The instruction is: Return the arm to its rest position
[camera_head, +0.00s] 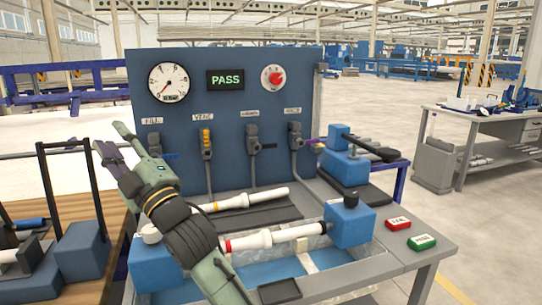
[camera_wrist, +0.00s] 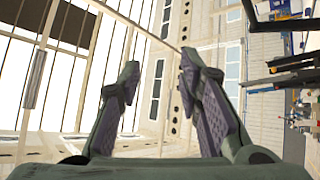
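My arm reaches up from the bottom of the head view, left of the middle, in front of the test bench. My gripper (camera_head: 96,138) is raised at the left edge of the blue panel. In the wrist view my gripper (camera_wrist: 159,62) has its two fingers apart, with nothing between them. They point up at the ceiling and windows. A white pipe with a red band (camera_head: 275,237) lies between blue blocks on the bench, its left end partly behind my arm. A white pipe with a yellow band (camera_head: 235,203) lies behind it.
The blue panel (camera_head: 225,110) carries a gauge, a screen reading PASS (camera_head: 226,80) and a red knob (camera_head: 272,77). A black-framed rack (camera_head: 82,245) stands at the left.

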